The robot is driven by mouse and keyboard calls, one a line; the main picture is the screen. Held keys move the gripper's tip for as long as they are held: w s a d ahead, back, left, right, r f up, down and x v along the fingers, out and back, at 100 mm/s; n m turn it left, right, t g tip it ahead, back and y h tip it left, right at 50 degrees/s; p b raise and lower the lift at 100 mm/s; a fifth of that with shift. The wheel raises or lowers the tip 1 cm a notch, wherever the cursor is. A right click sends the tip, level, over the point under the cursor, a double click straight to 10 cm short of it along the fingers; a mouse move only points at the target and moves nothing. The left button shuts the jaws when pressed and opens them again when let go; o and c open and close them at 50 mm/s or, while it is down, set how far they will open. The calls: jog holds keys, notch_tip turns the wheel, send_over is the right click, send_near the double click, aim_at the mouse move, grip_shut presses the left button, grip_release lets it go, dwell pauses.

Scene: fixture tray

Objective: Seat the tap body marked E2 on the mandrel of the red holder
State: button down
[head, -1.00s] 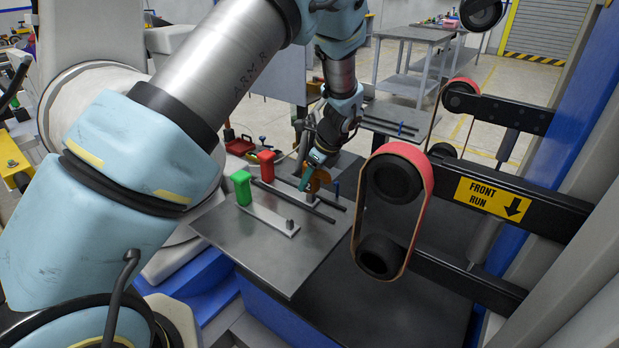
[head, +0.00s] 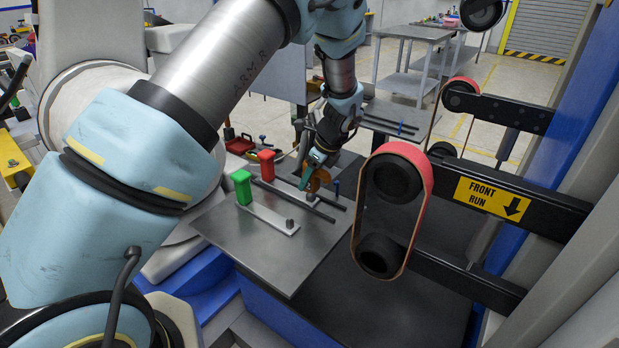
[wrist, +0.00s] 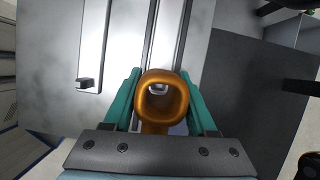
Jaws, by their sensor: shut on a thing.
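My gripper (wrist: 161,100) is shut on an orange-bronze tap body (wrist: 147,80), with a teal finger on each side. The tap body also shows in the head view (head: 322,177), partly behind my gripper. Its round opening faces the wrist camera, and a small grey piece shows inside; I cannot tell if the body is on a mandrel. No E2 mark is legible. The red holder (head: 267,164) has a dark bar running toward the right on the tray plate (head: 262,250). In the wrist view, dark and light strips run under the tap body. The red holder's mandrel is not clearly visible.
A green holder (head: 243,188) stands nearer, with a pale bar ending in a dark upright peg (head: 290,224). A belt grinder (head: 394,178) stands close on the right. The plate's front is clear.

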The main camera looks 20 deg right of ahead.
aim_at(310, 189)
jog(key=shift+f+b, duration=0.9)
jog(key=shift+f, duration=1.1)
dwell(0.5)
jog(key=shift+c, duration=0.6)
grip_release()
jog(key=shift+f, duration=0.1)
jog(key=b+v, duration=0.2)
jog(key=v, duration=0.9)
